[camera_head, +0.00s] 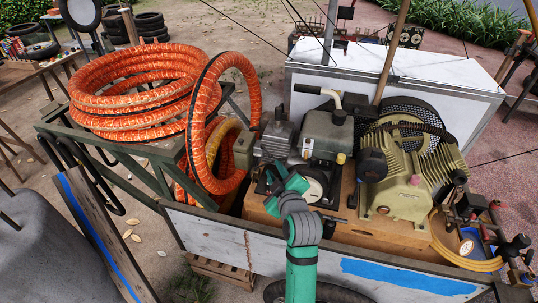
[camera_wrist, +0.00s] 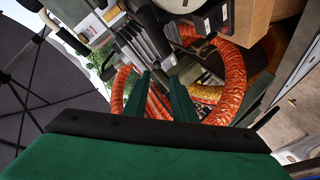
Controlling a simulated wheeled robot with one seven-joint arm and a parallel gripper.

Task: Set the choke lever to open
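The engine (camera_head: 327,133) sits on the cart with a dark tank and a pale bent pipe on top. Its finned grey block also fills the upper middle of the wrist view (camera_wrist: 152,38). I cannot pick out the choke lever for certain in either view, nor its position. My gripper (camera_head: 270,178) is at the engine's front left in the head view, largely hidden by my green wrist. In the wrist view its two green fingers (camera_wrist: 160,88) stand apart with nothing held between them. Whether they touch anything is unclear.
Coiled orange hose (camera_head: 135,90) lies on a green stand at the left, with a loop hanging close to the engine. The olive compressor (camera_head: 405,180) stands right of the engine. The cart's front board (camera_head: 215,240) runs below my arm. A white cabinet (camera_head: 455,80) stands behind.

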